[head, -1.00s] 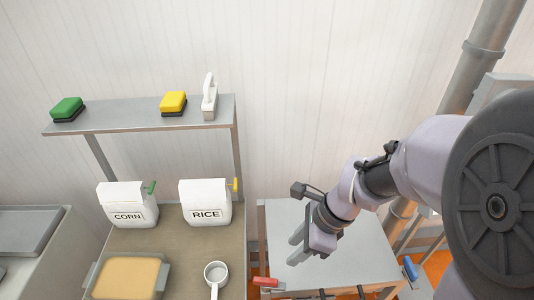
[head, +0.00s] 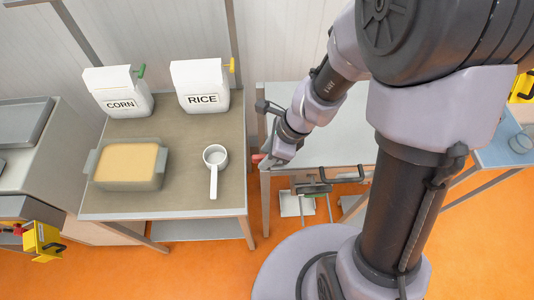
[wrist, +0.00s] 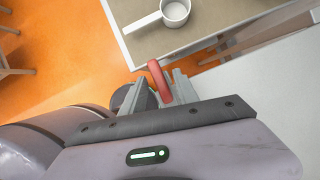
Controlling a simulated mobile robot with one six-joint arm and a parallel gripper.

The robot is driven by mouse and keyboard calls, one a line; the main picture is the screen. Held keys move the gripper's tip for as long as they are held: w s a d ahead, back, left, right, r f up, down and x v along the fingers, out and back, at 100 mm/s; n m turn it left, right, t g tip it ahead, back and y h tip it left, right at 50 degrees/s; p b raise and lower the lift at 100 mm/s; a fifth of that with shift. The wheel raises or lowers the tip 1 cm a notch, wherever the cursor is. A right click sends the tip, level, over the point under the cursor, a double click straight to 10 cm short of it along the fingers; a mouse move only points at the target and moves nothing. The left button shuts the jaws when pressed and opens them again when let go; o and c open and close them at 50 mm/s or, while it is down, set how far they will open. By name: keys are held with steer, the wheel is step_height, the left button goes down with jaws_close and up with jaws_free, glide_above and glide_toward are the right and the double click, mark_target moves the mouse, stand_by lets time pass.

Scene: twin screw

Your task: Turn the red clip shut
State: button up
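The red clip (head: 258,158) shows as a small red end at the left front corner of the grey table in the head view, mostly hidden by my gripper. In the wrist view it is a red rounded bar (wrist: 159,82) between my two fingers, pointing away from the palm. My gripper (head: 272,158) reaches down to that corner, and its fingers (wrist: 160,92) stand on either side of the bar. Whether both fingers touch it is unclear. The base of the clip is hidden.
The grey table (head: 340,150) carries my gripper's corner. To its left, a brown-topped table (head: 180,190) holds a CORN bag (head: 118,95), a RICE bag (head: 202,88), a tub (head: 128,165) and a white scoop (head: 214,160). A narrow gap separates the tables.

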jaws_close()
steer(key=shift+r+n+g+p, duration=0.15)
steer(key=shift+n+g+p, duration=0.25)
steer(key=shift+n, duration=0.3)
steer(key=shift+w+n, duration=0.1)
steer(key=shift+n, duration=0.4)
jaws_free()
steer(key=p+v, duration=0.6)
steer(key=v, duration=1.1)
steer(key=shift+d+p, duration=0.2)
steer(key=shift+p, duration=0.1)
